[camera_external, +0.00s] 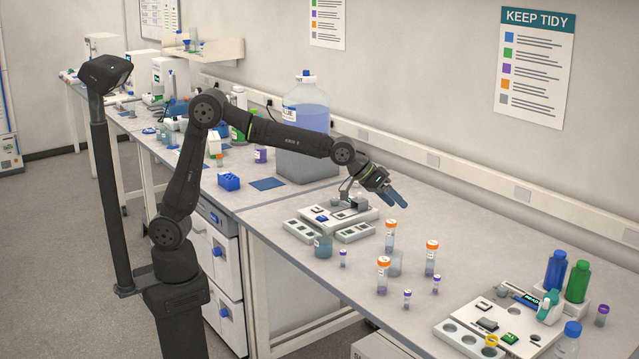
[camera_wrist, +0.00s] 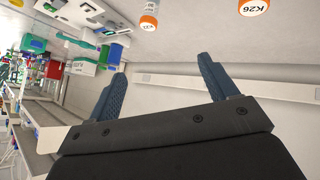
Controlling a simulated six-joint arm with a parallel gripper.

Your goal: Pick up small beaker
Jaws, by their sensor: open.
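Two small clear beakers stand on the bench in the external view. I cannot tell which is the small one. My gripper (camera_external: 397,199) is above the bench near its back edge, behind both beakers and apart from them. Its blue fingers (camera_wrist: 161,67) are spread and empty in the wrist view. No beaker is clearly visible there.
Orange-capped tubes (camera_external: 383,274) and small purple-capped vials (camera_external: 407,299) surround the paler beaker. A white device (camera_external: 340,217) with grey blocks stands to the left. A white tray (camera_external: 458,330) and blue and green bottles (camera_external: 556,270) are at the right. Bare bench lies at the back.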

